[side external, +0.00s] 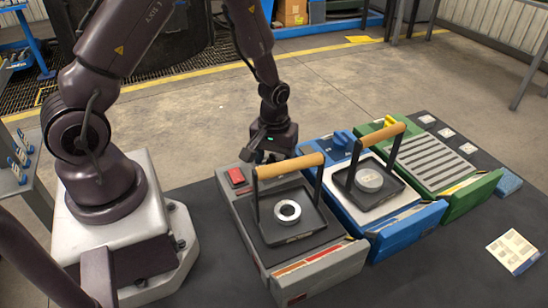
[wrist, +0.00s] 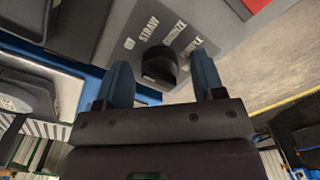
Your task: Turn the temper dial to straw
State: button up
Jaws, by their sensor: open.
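The temper dial (wrist: 159,66) is a dark round knob on a grey panel in the wrist view. The words OFF, STRAW, BRONZE and PURPLE fan around its far side. I cannot tell which word it points to. My gripper (wrist: 163,72) is open, with one blue finger on each side of the dial; I cannot tell whether either touches it. In the side external view, my gripper (side external: 256,154) is low at the back of the grey unit (side external: 245,213) and hides the dial there.
The grey unit carries a red switch (side external: 236,177) and a black tray (side external: 276,242) with a raised wooden handle (side external: 290,166). A blue unit (side external: 407,230) with a similar handle and a green unit (side external: 470,197) stand to the right. A paper sheet (side external: 513,250) lies at far right.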

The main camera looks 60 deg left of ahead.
jog(key=shift+f, duration=0.1)
jog(key=c, duration=0.9)
jog(key=shift+c, duration=0.2)
jog(key=shift+m, duration=0.3)
jog(key=m, duration=0.3)
jog(key=shift+m, duration=2)
jog(key=o, duration=0.9)
